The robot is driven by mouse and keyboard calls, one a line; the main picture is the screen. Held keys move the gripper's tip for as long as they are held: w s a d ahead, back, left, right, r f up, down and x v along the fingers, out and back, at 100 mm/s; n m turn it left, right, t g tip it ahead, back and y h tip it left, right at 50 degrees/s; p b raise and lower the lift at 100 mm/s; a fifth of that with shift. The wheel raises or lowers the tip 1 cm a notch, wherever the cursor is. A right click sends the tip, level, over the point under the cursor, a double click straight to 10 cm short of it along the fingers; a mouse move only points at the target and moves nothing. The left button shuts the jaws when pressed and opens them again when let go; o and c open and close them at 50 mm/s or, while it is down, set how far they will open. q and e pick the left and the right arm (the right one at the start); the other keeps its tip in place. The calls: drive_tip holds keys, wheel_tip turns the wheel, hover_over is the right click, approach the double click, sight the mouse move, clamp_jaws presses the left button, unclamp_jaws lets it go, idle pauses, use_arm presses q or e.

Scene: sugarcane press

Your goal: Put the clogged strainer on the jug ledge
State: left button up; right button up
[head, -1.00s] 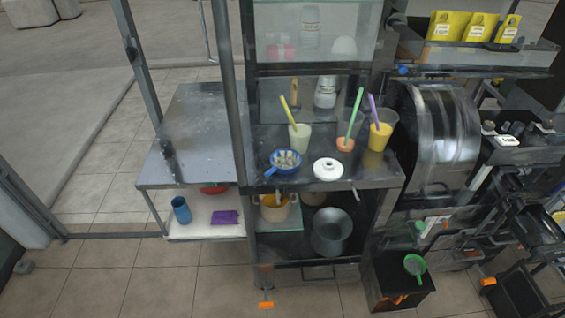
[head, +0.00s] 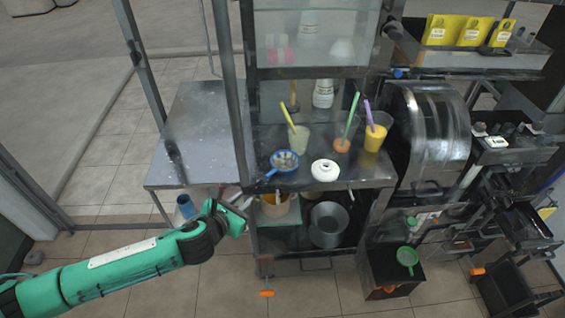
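A blue-rimmed strainer (head: 284,160) filled with pale bits sits at the front of the middle shelf, its handle pointing left. A green strainer (head: 407,257) lies on the dark bin at the lower right; I cannot tell if it is clogged. A tan pot or jug (head: 275,206) stands on the lower shelf below the blue strainer. I cannot make out which edge is the jug ledge. My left gripper (head: 240,203) is in front of the side table, left of the tan pot and below the blue strainer; its fingers are too small to judge. My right gripper is out of view.
A grey pot (head: 328,226) is on the lower shelf. A dark post rises left of the shelves. The steel side table (head: 205,130) is clear.

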use_arm(q)
drive_tip(key=p, duration=0.2)
approach(266, 178)
drive_tip(key=x, duration=0.4)
drive_tip(key=shift+w+d+f, duration=0.2)
drive_tip(key=shift+w+d, duration=0.05)
drive_tip(key=shift+w, duration=0.1)
drive_tip(key=p+x, duration=0.1)
drive_tip(key=x, duration=0.2)
drive_tip(key=shift+p, duration=0.3)
drive_tip(key=shift+w+d+f, duration=0.2)
drive_tip(key=shift+w+f, duration=0.1)
drive_tip(key=shift+w, duration=0.25)
clamp_jaws()
